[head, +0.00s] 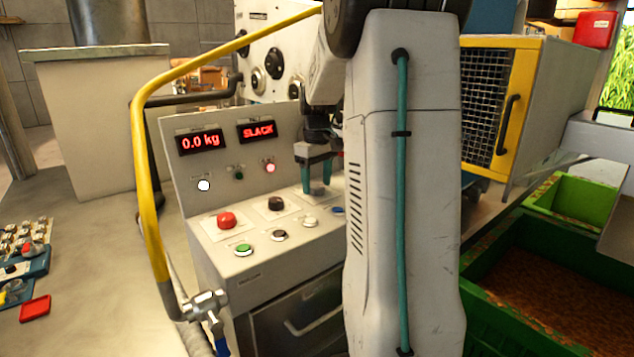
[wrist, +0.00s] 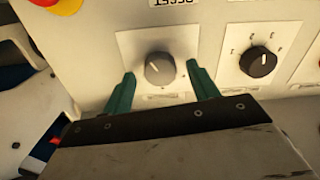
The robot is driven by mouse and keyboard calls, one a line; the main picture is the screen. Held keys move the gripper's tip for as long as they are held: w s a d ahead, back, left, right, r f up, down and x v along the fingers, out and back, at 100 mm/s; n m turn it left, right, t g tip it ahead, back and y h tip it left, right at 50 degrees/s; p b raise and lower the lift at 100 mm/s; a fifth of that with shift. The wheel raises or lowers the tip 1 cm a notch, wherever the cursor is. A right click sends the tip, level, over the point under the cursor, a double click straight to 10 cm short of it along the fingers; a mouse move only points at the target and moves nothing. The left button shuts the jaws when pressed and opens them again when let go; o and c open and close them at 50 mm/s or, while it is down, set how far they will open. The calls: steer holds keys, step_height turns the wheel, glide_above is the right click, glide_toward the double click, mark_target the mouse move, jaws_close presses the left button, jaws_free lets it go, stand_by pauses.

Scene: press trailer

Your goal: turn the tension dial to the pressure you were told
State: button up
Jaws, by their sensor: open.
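In the wrist view a round grey dial (wrist: 160,68) with a pale pointer line sits on a square plate. My gripper (wrist: 162,72) is open, with one teal finger on each side of the dial and a visible gap to it. The control console (head: 258,276) has a red display reading 0.0 kg (head: 200,141) and another reading SLACK (head: 257,131). I cannot read which dial is marked for tension.
A black dial (wrist: 258,62) with tick marks is right of the grey one in the wrist view. In the head view a red button (head: 227,220) and a black knob (head: 276,203) stand left of my gripper. A yellow hose (head: 148,190) arches over the left side.

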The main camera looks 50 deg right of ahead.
steer(key=shift+f, duration=0.3)
steer(key=c, duration=1)
steer(key=shift+m, duration=0.3)
